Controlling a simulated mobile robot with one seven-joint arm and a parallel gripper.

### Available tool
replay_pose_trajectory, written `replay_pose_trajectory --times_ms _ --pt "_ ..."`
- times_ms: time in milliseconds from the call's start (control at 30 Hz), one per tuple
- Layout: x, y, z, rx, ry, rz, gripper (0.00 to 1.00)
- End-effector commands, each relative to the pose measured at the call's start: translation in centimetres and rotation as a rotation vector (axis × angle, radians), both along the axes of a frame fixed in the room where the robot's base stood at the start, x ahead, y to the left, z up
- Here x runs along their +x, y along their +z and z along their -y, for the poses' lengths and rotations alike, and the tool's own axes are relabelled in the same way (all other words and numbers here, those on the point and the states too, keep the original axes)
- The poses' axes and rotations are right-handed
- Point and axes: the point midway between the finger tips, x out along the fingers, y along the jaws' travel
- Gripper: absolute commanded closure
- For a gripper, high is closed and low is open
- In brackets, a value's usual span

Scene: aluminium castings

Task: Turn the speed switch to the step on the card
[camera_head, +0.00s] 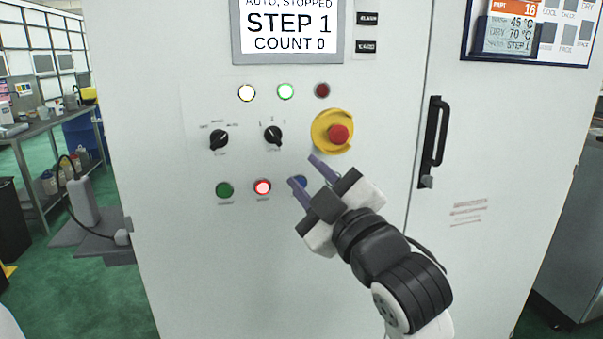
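The speed switch seems to be the right black rotary knob (273,135) on the white cabinet front, with small position marks around its top. Its label and exact pointer direction are too small to read surely. The card (508,36) at the top right ends with a line that reads STEP 1. The display (290,28) reads AUTO, STOPPED, STEP 1, COUNT 0. My gripper (302,169) is open and empty, with two purple fingers apart. It is below and right of the knob, in front of the panel, and partly covers a blue button (299,182).
Another black knob (219,140) is at the left. A red emergency stop (339,135) on a yellow plate is just above my fingers. Green (225,190) and lit red (262,187) buttons are below the knobs. A black door handle (433,142) stands out at the right.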

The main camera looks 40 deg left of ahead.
Motion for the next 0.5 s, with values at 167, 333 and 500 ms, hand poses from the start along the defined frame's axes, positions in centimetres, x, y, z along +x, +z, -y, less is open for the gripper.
replay_pose_trajectory --times_ms 167,333,500 --pt "-0.01 0.01 0.04 0.000 0.000 -0.001 0.68" --pt "-0.12 -0.01 0.02 0.008 0.003 -0.003 0.68" --pt "-0.75 -0.24 0.13 0.065 0.013 -0.039 0.68"
